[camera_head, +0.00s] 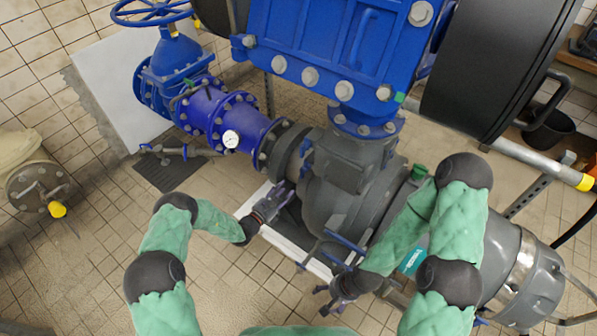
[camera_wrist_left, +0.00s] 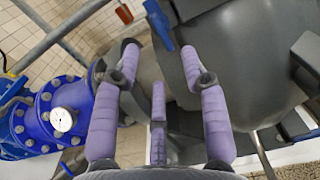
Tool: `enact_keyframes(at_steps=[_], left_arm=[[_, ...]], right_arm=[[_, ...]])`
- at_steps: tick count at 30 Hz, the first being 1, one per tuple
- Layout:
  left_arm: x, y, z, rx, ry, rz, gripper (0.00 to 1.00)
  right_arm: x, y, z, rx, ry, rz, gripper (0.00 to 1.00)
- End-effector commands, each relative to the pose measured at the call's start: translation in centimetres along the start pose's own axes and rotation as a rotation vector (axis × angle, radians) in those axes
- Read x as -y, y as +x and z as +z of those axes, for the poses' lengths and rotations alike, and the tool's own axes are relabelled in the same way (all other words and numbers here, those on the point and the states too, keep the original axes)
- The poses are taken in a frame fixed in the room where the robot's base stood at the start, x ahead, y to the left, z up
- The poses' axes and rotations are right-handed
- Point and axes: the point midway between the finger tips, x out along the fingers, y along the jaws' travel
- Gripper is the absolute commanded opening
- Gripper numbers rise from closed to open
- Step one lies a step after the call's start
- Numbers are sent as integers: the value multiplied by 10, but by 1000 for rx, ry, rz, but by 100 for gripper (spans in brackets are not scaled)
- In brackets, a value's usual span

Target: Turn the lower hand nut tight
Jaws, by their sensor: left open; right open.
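My left gripper (camera_head: 284,190) is open beside the grey pump casing (camera_head: 330,200), its fingers pointing at the casing's left side. In the left wrist view its purple fingers (camera_wrist_left: 160,62) are spread, with nothing held between them. A small blue handle (camera_wrist_left: 159,22) lies just beyond the fingertips, apart from them; it may be a hand nut. Two blue bar handles, an upper one (camera_head: 344,241) and a lower one (camera_head: 336,262), show at the front of the casing. I cannot tell which part is the lower hand nut. My right gripper (camera_head: 328,295) is open and empty below these bars.
A blue pipe with a gauge (camera_head: 231,139) and a valve with a blue handwheel (camera_head: 152,12) stand at the left. A large blue flanged body (camera_head: 320,45) is above the casing. A grey motor (camera_head: 515,270) is at the right. The tiled floor (camera_head: 100,235) at left is mostly clear.

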Motion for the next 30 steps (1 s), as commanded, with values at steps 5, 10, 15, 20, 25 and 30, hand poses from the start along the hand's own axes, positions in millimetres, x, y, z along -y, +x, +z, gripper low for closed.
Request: enact_keyframes(at_steps=[5,10,15,20,25,30], left_arm=[[-4,11,1,14,-1,18,44],[-4,37,0,14,0,15,44],[-4,68,0,12,0,14,44],[-5,91,0,12,-1,15,44],[-5,105,2,11,-1,15,44],[-6,108,3,11,-2,16,44]], right_arm=[[-1,4,0,0,0,0,79],[-5,13,0,0,0,0,79],[-8,23,-1,0,0,0,79],[-11,30,-1,0,0,0,79],[-12,34,-1,0,0,0,79],[-12,35,-1,0,0,0,79]])
